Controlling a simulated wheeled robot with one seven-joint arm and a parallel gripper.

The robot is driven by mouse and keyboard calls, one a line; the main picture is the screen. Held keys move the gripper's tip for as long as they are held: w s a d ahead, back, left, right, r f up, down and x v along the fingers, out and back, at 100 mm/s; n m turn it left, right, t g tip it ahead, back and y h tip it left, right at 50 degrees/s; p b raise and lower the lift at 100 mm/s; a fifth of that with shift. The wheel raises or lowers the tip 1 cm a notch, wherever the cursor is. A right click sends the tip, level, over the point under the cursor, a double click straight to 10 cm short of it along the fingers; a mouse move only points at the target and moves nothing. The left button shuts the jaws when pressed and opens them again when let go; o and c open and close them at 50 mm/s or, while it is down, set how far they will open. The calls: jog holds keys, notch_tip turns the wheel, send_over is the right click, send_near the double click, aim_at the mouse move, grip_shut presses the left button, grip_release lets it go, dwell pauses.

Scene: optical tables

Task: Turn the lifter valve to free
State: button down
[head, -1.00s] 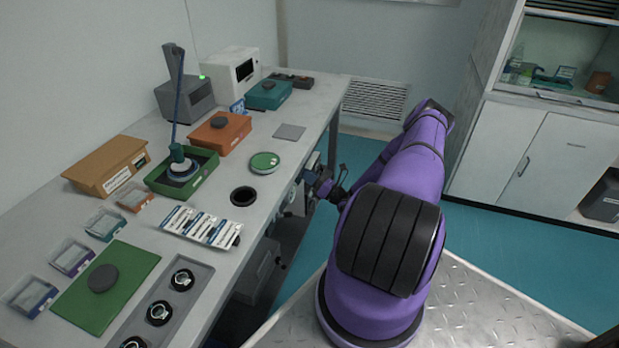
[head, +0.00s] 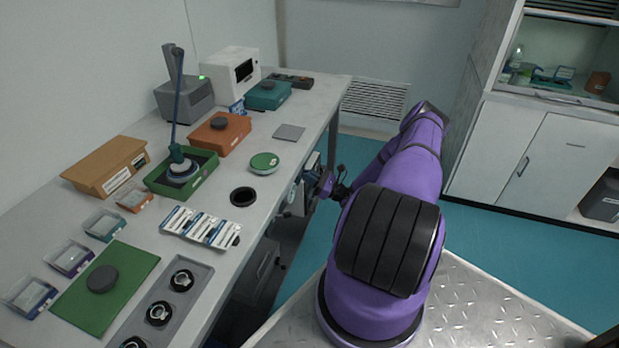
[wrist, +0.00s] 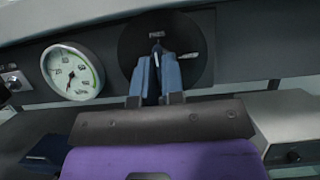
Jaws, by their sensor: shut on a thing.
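In the wrist view, the lifter valve's round black plate (wrist: 196,42) is on the table's front panel, with small pale labels at its top and right. My gripper (wrist: 157,62) is in front of the plate, its two blue-grey fingers close together. It is shut on the valve handle (wrist: 157,44), which is mostly hidden between the fingers. In the head view, my gripper (head: 325,185) reaches the front side of the table, and the valve is too hidden there to make out.
A round white gauge (wrist: 73,71) with a green arc sits left of the valve. A grey box (wrist: 285,118) is at lower right. Above, the bench top (head: 285,160) carries an orange box (head: 220,138), a green tray (head: 205,180) with a suction tool, and blister strips (head: 200,228).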

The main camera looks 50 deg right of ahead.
jog(key=c, duration=1.2)
grip_release()
jog(key=shift+c, duration=0.2)
jog(key=shift+s+d, duration=0.1)
jog(key=v, duration=1)
jog(key=shift+s+f, duration=0.15)
jog(key=shift+s, duration=0.15)
jog(key=shift+d, duration=0.1)
